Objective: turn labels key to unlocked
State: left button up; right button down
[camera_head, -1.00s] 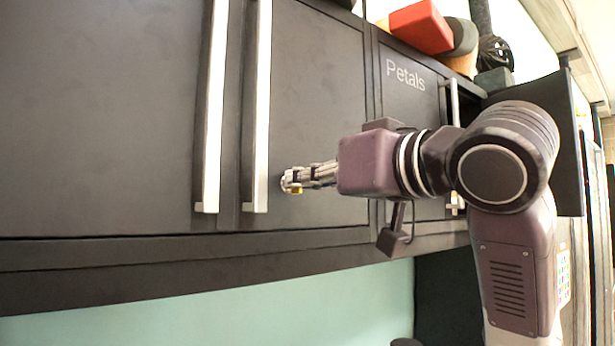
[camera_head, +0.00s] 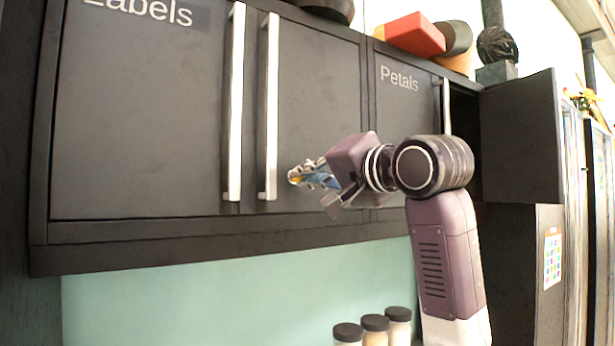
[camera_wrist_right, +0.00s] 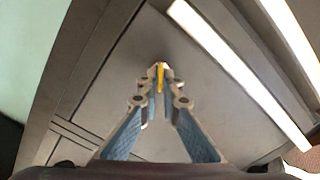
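The Labels cabinet (camera_head: 140,100) has two dark doors, both shut, with long pale vertical handles (camera_head: 236,100). My right gripper (camera_head: 296,177) is in front of its right door, just right of the second handle (camera_head: 270,105). In the wrist view the fingers of my right gripper (camera_wrist_right: 162,72) come together at the tips around a small yellow piece, seemingly the key (camera_wrist_right: 160,80). Most of the key is hidden by the fingers. I cannot tell whether it touches the door or sits in a lock. My left gripper is not in view.
The Petals cabinet (camera_head: 395,125) is on the right, with a dark door (camera_head: 520,135) swung open beside it. Red and dark objects (camera_head: 415,35) lie on top. Several jars with black lids (camera_head: 375,323) stand below. A green wall (camera_head: 200,300) shows under the cabinets.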

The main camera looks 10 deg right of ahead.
jog(key=shift+f+m+b, duration=0.1)
jog(key=shift+m+b, duration=0.5)
jog(key=shift+m, duration=3)
jog(key=c, duration=2.2)
grip_release()
jog(key=shift+d, duration=0.1)
jog(key=shift+o, duration=0.2)
